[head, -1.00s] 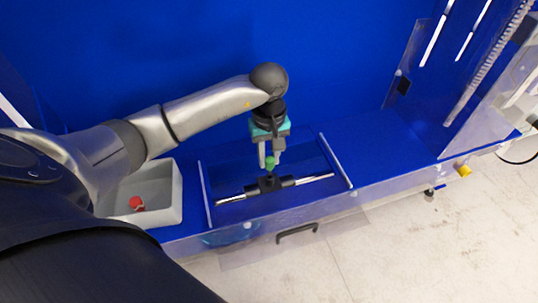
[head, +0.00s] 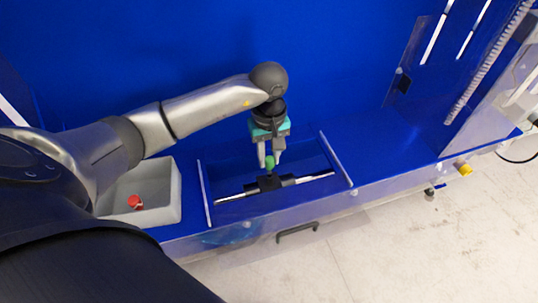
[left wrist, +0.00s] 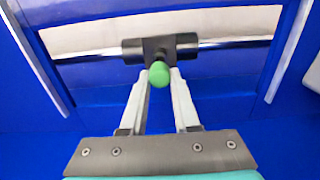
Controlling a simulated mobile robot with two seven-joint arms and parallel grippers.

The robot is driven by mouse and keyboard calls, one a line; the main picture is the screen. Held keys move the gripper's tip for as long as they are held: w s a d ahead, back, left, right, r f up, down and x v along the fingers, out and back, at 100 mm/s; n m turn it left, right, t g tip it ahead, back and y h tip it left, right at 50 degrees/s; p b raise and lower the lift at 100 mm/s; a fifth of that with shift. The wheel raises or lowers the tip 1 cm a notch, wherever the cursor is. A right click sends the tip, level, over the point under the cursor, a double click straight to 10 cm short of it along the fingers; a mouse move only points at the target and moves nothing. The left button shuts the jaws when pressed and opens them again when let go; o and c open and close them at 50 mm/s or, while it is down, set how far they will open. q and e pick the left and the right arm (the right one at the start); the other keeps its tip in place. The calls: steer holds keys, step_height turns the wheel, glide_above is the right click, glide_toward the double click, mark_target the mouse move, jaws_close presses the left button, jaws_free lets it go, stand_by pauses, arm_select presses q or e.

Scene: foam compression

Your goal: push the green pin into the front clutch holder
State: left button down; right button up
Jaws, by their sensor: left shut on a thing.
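The green pin (head: 269,162) stands at the black clutch holder (head: 269,183), which sits midway along a metal rod. In the left wrist view the pin's rounded green head (left wrist: 159,74) is in front of the holder (left wrist: 150,48) and hides part of it. How deep the pin sits in the holder cannot be seen. My left gripper (head: 269,156) points down at the holder with its two pale fingers closed at the pin. In the left wrist view the fingertips (left wrist: 159,78) flank the green head. My right gripper is not in view.
A grey bin (head: 160,188) with a red object (head: 135,202) in it stands left of the rod's clear-walled bay. A pale strip (head: 335,160) bounds the bay on the right. The blue surface (head: 385,150) further right is clear.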

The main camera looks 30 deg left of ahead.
mark_target(267, 166)
arm_select(q)
steer(key=shift+f+b, duration=0.55)
steer(key=shift+f, duration=0.05)
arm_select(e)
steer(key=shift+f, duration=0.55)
arm_select(q)
steer(key=shift+f+b, duration=0.3)
steer(key=shift+f, duration=0.05)
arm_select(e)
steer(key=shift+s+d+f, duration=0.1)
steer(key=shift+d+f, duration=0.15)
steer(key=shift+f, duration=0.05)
arm_select(q)
steer(key=shift+a+f+b, duration=0.2)
steer(key=shift+f+b, duration=0.35)
steer(key=shift+f, duration=0.05)
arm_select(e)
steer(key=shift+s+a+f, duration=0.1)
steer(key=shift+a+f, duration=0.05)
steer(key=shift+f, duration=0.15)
